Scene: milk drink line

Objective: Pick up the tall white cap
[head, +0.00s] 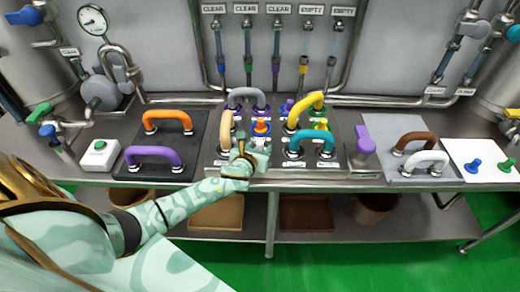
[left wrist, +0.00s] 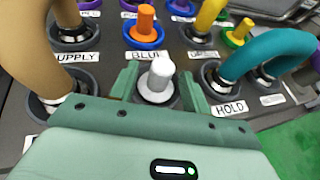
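The tall white cap (left wrist: 157,82) stands upright on the panel in the left wrist view, with a wide round white base and a narrower stem. My left gripper (left wrist: 160,88) is around it, one green finger on each side, with small gaps showing between the fingers and the cap. In the head view my left gripper (head: 250,150) reaches down onto the middle panel, and I cannot make out the white cap behind it. My right gripper is not in view.
An orange cap on a blue base (left wrist: 145,28) stands just beyond. A tan hose handle (left wrist: 52,50) is close on the left and a teal one (left wrist: 265,55) on the right. A purple-topped block (head: 364,142) stands farther right.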

